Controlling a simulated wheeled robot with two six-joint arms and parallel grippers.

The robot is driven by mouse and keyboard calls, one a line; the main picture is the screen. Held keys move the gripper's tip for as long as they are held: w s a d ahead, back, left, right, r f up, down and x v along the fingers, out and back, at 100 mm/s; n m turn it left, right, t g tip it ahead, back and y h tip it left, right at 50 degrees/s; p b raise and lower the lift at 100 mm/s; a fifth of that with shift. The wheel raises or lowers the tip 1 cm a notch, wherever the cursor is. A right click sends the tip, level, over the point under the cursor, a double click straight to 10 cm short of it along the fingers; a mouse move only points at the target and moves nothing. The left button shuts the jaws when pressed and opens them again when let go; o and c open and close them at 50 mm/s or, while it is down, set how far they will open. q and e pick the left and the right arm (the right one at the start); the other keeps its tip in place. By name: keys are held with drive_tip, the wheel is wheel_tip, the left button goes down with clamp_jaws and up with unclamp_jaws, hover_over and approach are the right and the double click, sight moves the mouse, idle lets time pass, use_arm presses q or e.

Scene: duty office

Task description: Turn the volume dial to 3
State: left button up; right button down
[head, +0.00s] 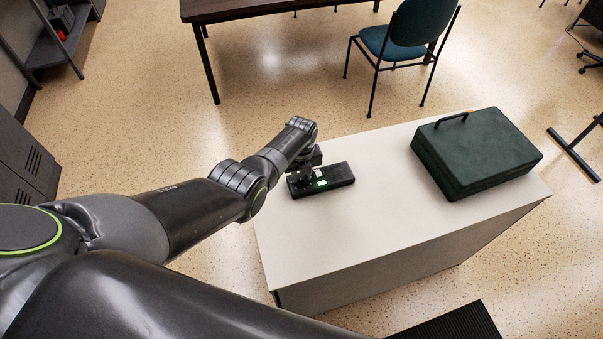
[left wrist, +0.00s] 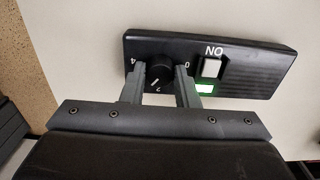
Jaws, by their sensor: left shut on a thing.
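The black control box (head: 338,174) lies on the white cabinet top in the head view, with a lit green patch on it. My left gripper (head: 303,180) is over the box's left end. In the left wrist view its fingers (left wrist: 158,84) stand on either side of the dial, shut on it. My right gripper is out of view.
A switch (left wrist: 211,68) marked ON, upside down, and a green light (left wrist: 205,88) sit beside the dial. A dark green case (head: 478,150) stands on the right of the white cabinet (head: 370,235). The top between box and case is clear.

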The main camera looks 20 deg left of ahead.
use_arm(q)
drive_tip(key=shift+m, duration=1.3)
drive_tip(key=o, duration=1)
drive_tip(key=shift+c, duration=0.2)
drive_tip(key=shift+r, duration=0.1)
wheel_tip(320, 180, up, 6)
drive_tip(key=p, duration=0.2)
drive_tip(key=shift+r+p, duration=0.2)
drive_tip(key=shift+p, duration=0.1)
wheel_tip(320, 180, up, 11)
drive_tip(key=shift+b, duration=0.3)
drive_tip(key=shift+f, duration=0.15)
